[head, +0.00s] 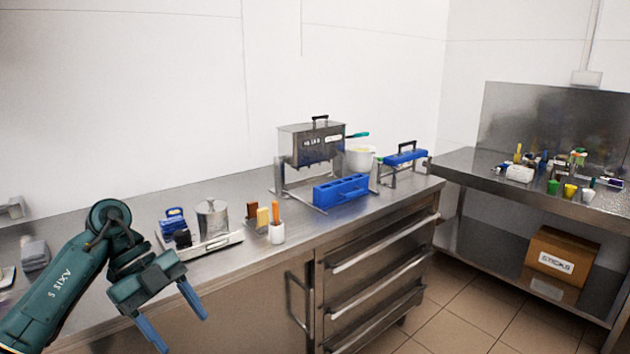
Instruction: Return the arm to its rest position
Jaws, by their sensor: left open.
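My left arm comes in from the lower left of the head view, in front of the steel counter. My left gripper (179,322) is open, with its two blue fingers spread apart and pointing down to the lower right. Nothing is between the fingers. It hangs in front of the counter's front edge, apart from the objects on top. My right gripper is not in view.
The steel counter (120,222) holds a tray (222,243) with a metal canister (212,220), a white cup (277,233), a blue mould (341,190) and a steel box (312,149) on a stand. Drawers (378,248) are below. A side table stands right, with a cardboard box (562,256) underneath.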

